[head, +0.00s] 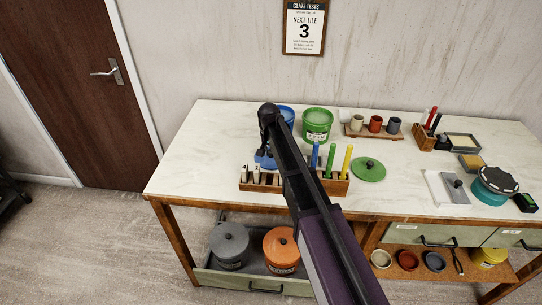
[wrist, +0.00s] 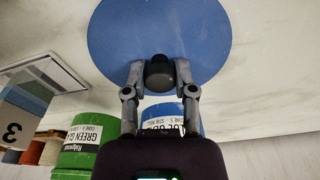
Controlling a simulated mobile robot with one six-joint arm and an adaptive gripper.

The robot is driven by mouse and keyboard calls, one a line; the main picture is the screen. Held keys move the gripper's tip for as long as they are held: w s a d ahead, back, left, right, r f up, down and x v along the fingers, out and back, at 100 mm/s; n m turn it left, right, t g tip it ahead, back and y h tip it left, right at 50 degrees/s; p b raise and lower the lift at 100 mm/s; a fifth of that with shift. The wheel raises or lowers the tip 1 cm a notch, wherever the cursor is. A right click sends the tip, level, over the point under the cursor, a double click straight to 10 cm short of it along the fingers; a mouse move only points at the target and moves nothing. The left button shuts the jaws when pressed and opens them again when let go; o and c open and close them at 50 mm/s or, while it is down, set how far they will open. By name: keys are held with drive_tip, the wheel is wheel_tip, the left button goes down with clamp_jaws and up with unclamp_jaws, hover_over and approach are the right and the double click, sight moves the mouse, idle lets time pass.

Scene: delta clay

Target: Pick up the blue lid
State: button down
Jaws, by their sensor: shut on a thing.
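The blue lid (wrist: 160,40) is a flat round disc with a black knob (wrist: 159,72) at its centre. In the wrist view my gripper (wrist: 160,76) is shut on that knob, one finger on each side. In the head view the lid (head: 264,158) shows only in part at the left of the worktop, behind the wooden rack. My arm and gripper (head: 262,150) cover much of it. I cannot tell whether it touches the table. The blue bucket (head: 286,113) stands behind it, partly hidden by my arm; it also shows in the wrist view (wrist: 163,112).
A green bucket (head: 317,127) stands right of the blue one. A wooden rack (head: 335,187) with upright coloured tools stands at the front edge. A green lid (head: 369,171) lies to its right. A cup board (head: 373,134) is at the back. The worktop's left end (head: 195,150) is clear.

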drive_tip(key=shift+r, duration=0.1)
wheel_tip(320, 180, up, 10)
drive_tip(key=p, duration=1)
drive_tip(key=shift+a, duration=0.15)
idle(0.7)
